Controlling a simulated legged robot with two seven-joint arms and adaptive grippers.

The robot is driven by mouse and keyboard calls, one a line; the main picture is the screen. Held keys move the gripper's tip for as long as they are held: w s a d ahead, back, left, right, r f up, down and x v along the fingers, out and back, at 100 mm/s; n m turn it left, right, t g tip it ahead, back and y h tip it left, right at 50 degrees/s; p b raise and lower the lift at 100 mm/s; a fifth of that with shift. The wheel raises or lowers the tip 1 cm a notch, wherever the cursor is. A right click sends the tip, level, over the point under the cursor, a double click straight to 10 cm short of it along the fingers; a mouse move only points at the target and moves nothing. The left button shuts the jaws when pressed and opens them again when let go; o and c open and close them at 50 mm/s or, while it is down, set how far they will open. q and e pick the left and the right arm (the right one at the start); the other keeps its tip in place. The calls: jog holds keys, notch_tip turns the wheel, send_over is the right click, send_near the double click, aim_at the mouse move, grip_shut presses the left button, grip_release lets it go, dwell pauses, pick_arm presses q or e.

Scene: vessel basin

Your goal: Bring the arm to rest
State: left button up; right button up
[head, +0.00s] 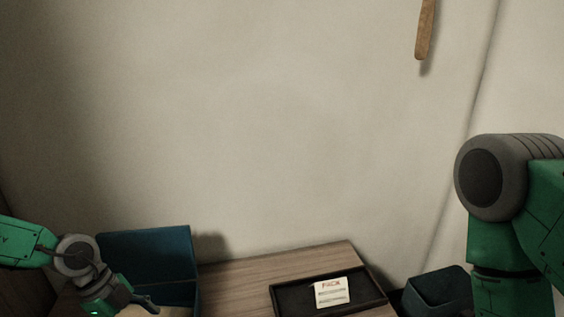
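My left arm comes in at the lower left, and its gripper (143,303) points right and down beside a blue box, in front of its lower part. The gripper is small, dark and cut by the bottom edge, so I cannot tell whether its fingers are open or closed, and I see no object clearly in it. My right arm (512,230) hangs down along the right edge. Its gripper is below the picture and hidden.
The blue box (150,252) has a raised back panel. A wooden table (240,275) holds a dark tray (290,288) with a white printed card (331,291). A dark blue bin (436,290) stands beside my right arm. A wooden handle (425,30) hangs above, before a bare wall.

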pick_arm(q)
jog(key=s+a+f+m+y+p, duration=0.1)
jog(key=s+f+m+y, duration=0.4)
jog(key=m, duration=0.8)
jog(key=s+a+f+m+y+p, duration=0.1)
jog(key=s+a+f+m+y, duration=0.1)
jog(key=s+m, duration=0.8)
jog(key=s+d+m+h+p, duration=0.1)
jog(key=s+m, duration=0.3)
jog(key=m, duration=1)
jog(key=s+d+r+m+t+h+p, duration=0.1)
jog(key=s+d+m, duration=0.3)
jog(key=m, duration=1.1)
jog(key=shift+s, duration=0.3)
pick_arm(e)
jog(key=r, duration=0.4)
jog(key=shift+s+d, duration=0.2)
jog(key=shift+s, duration=0.05)
pick_arm(q)
jog(key=shift+w+a, duration=0.1)
jog(key=shift+w, duration=0.05)
